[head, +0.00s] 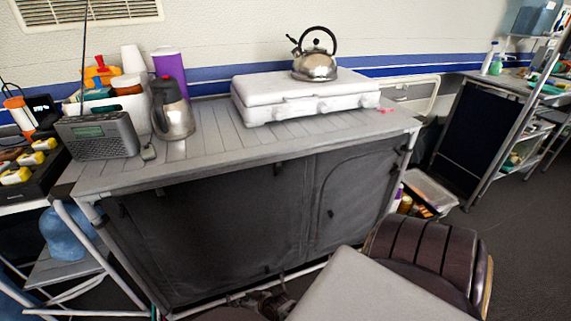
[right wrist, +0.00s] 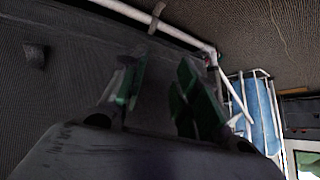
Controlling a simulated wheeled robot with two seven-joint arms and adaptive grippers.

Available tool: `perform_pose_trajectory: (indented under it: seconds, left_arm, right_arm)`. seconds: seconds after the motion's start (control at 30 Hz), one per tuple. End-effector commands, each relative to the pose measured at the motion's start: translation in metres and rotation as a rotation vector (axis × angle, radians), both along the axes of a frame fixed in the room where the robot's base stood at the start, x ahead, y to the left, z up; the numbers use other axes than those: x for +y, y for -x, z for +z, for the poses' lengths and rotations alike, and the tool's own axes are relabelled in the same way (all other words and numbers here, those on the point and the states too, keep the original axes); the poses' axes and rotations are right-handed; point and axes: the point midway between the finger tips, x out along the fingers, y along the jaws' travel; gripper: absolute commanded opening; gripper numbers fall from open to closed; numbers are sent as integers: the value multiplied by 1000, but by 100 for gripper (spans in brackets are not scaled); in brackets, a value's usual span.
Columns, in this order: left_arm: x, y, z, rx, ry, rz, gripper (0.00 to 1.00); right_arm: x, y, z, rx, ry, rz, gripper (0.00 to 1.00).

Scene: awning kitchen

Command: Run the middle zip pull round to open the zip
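The dark grey fabric cabinet front (head: 215,225) hangs under the slatted counter. An arched seam (head: 322,190) outlines its right-hand door panel. Small dark tabs show on the cloth, one (head: 277,168) near the top middle; I cannot tell which is the middle zip pull. My right gripper (head: 268,300) is low at the bottom edge of the head view, near the cabinet's lower rail. In the right wrist view its two green-padded fingers (right wrist: 160,90) stand apart with nothing seen between them, close to the dark cloth (right wrist: 75,85). My left gripper is out of view.
A radio (head: 98,136), jug (head: 173,112), white stove case (head: 300,98) and kettle (head: 315,62) stand on the counter (head: 215,150). A pale rail (right wrist: 150,18) crosses the wrist view.

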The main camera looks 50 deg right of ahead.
Motion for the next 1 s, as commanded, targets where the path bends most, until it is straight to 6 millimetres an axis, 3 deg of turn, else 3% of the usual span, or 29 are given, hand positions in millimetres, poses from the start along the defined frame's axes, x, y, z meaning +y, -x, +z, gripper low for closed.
perform_pose_trajectory:
  seconds: [0.2,0.5,0.73,1.0]
  left_arm:
    - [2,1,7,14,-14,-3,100]
    - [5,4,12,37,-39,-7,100]
    - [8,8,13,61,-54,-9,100]
    - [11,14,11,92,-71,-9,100]
  right_arm:
    - [-36,16,-33,-27,28,-101,31]
    - [-86,53,-68,-93,103,-246,31]
    - [-121,85,-78,-163,186,-343,31]
    - [-152,113,-70,-270,295,-427,31]
